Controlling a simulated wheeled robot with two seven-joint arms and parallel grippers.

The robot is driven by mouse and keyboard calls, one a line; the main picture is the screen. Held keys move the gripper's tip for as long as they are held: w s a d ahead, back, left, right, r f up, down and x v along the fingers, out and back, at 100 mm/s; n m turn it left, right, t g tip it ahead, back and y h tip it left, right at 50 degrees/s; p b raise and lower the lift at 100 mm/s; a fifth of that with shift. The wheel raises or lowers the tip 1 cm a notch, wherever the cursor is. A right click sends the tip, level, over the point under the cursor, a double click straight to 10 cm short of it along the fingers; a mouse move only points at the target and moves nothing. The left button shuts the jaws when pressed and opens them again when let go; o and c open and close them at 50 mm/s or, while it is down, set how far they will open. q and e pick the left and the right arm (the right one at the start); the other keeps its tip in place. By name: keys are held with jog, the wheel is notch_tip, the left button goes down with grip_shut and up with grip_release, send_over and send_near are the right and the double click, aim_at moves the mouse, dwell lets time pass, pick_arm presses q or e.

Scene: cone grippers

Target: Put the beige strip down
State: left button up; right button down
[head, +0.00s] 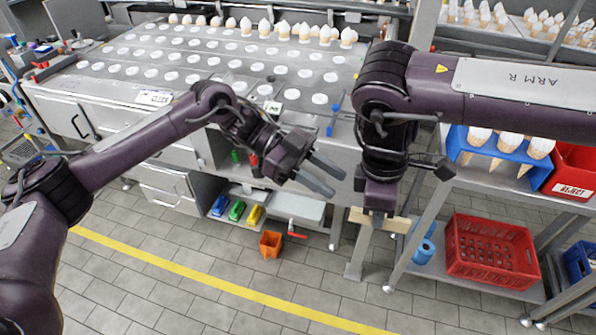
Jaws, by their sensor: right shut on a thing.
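A beige strip (397,224) is held roughly level by my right gripper (377,217), which points down and is shut on it near the middle. The strip hangs in the air in front of the workbench's right end, and the gripper hides part of it. My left gripper (322,177) is to the left of the strip, apart from it. Its two grey fingers are spread with nothing between them.
A steel workbench (120,88) with white discs and a row of white-topped cones is behind. A cart to the right carries a blue cone holder (478,150) and a red crate (490,250). An orange bin (270,244) stands on the tiled floor, which is largely clear in front.

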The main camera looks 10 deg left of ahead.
aim_at(354, 207)
pick_arm(q)
jog(key=a+n+t+y, duration=0.1)
jog(key=a+t, duration=0.2)
jog(key=a, duration=0.2)
jog(key=x, duration=0.8)
jog(key=s+x, duration=0.1)
jog(key=x, duration=0.3)
jog(key=shift+r, duration=0.35)
jog(key=shift+c, duration=0.3)
grip_shut()
pick_arm(e)
jog(key=c, duration=1.4)
grip_release()
jog(key=shift+c, duration=0.2)
jog(key=shift+r, duration=0.1)
